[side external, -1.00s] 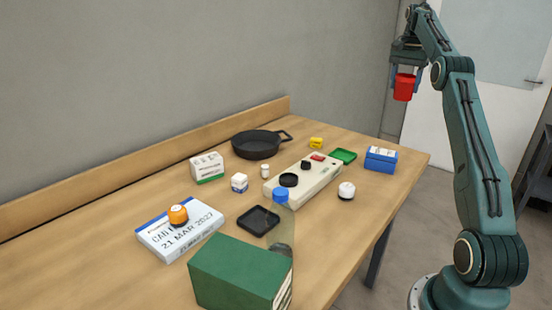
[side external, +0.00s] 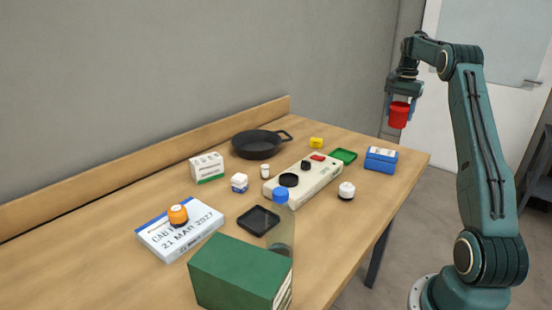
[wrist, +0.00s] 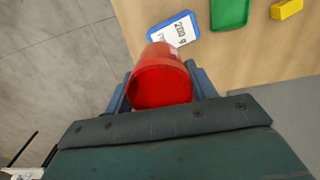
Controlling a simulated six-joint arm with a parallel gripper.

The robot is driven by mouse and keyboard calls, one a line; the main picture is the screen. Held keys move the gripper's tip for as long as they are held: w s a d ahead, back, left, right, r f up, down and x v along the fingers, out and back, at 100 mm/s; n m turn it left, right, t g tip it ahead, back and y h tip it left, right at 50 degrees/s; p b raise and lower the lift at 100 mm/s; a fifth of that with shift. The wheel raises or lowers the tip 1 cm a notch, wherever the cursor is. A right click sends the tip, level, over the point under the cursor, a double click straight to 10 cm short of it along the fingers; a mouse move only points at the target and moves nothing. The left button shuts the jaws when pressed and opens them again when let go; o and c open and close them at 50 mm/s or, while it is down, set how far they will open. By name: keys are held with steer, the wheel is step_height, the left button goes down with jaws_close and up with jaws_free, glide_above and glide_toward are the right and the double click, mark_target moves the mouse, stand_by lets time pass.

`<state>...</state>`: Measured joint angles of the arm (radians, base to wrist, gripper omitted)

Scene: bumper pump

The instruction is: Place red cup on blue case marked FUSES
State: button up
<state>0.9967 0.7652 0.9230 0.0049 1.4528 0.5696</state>
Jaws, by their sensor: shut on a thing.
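My gripper (side external: 399,108) is shut on the red cup (side external: 398,117) and holds it in the air, above and a little right of the blue case (side external: 380,160). In the wrist view the red cup (wrist: 160,80) sits between the two fingers of my gripper (wrist: 161,88). The blue case (wrist: 174,29) shows in the wrist view beyond the cup, near the table edge, with a white label on top. The label is too small or turned to read surely. The case sits at the right end of the table, apart from the cup.
Left of the case lie a green tray (side external: 343,156) and a yellow block (side external: 316,142). A cream panel with buttons (side external: 310,178), a white knob-like object (side external: 346,190) and a black pan (side external: 258,144) are farther left. A green box (side external: 235,270) and a blue-capped bottle (side external: 281,215) stand in front.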

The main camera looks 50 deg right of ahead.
mark_target(396, 128)
step_height(396, 128, down, 6)
steer(key=shift+f, duration=0.1)
steer(key=shift+f, duration=2.15)
steer(key=shift+f, duration=0.15)
steer(key=o, duration=1)
step_height(396, 128, up, 12)
steer(key=shift+r, duration=0.2)
